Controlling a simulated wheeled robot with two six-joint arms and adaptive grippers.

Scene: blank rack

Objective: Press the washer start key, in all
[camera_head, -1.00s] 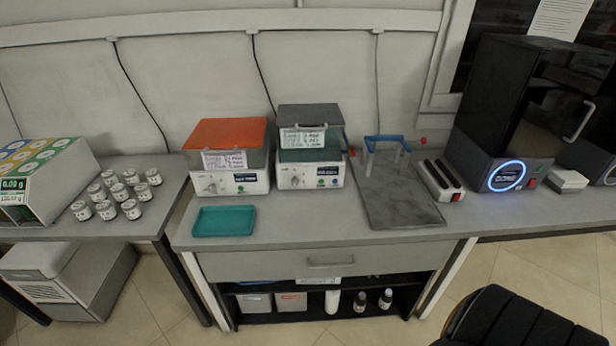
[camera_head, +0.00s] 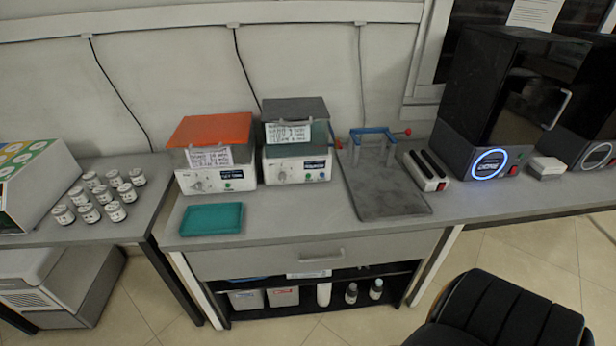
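Two white benchtop machines stand side by side on the middle bench. The left machine (camera_head: 215,180) has an orange lid (camera_head: 210,130). The right machine (camera_head: 297,172) has a dark grey lid (camera_head: 293,109) over a green-grey body. Each has a handwritten paper label, a knob, a small dark display and a small green key; these keys are the left green key (camera_head: 227,186) and the right green key (camera_head: 322,176). The label writing is too small to read surely, so I cannot tell which machine is the washer. Neither of my grippers is in view.
A teal tray (camera_head: 211,219) lies in front of the machines. A grey plate with a blue-handled frame (camera_head: 388,190), a power strip (camera_head: 426,172) and a black machine with a lit blue ring (camera_head: 489,163) stand right. Several jars (camera_head: 100,194) stand left. A black chair (camera_head: 510,315) stands in front.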

